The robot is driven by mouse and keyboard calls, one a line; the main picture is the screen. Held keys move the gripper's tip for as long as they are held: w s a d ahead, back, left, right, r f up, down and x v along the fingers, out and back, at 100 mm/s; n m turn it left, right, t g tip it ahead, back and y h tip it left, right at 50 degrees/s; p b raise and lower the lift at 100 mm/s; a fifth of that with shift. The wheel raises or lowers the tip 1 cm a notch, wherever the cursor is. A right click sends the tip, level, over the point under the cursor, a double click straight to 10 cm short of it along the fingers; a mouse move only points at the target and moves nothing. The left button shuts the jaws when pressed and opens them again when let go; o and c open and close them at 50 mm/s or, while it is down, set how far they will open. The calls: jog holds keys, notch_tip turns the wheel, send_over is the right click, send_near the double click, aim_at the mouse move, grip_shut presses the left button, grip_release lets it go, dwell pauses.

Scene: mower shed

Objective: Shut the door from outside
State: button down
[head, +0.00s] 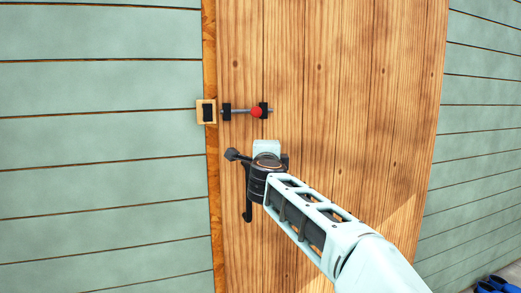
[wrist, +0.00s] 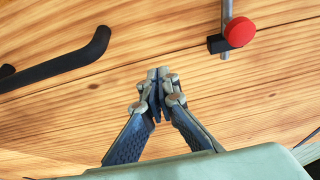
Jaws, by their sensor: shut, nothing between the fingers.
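The wooden plank door (head: 345,90) fills the middle of the head view. Its left edge lies along the orange-brown frame strip (head: 210,60), with no clear gap. A sliding bolt with a red knob (head: 257,112) is on the door; its rod tip stops short of the keeper (head: 207,112) on the frame side. The knob also shows at upper right in the wrist view (wrist: 239,31). A black handle (head: 248,208) is below, partly hidden by my arm; the wrist view shows it at left (wrist: 60,62). My gripper (head: 233,154) is shut and empty, between handle and knob (wrist: 158,76).
Pale green plank walls (head: 100,110) stand on both sides of the door. Blue objects (head: 495,285) lie on the floor at the lower right corner. The space before the left wall looks clear.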

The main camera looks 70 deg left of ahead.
jog(key=s+d, duration=0.3)
jog(key=s, duration=0.6)
jog(key=shift+s, duration=0.35)
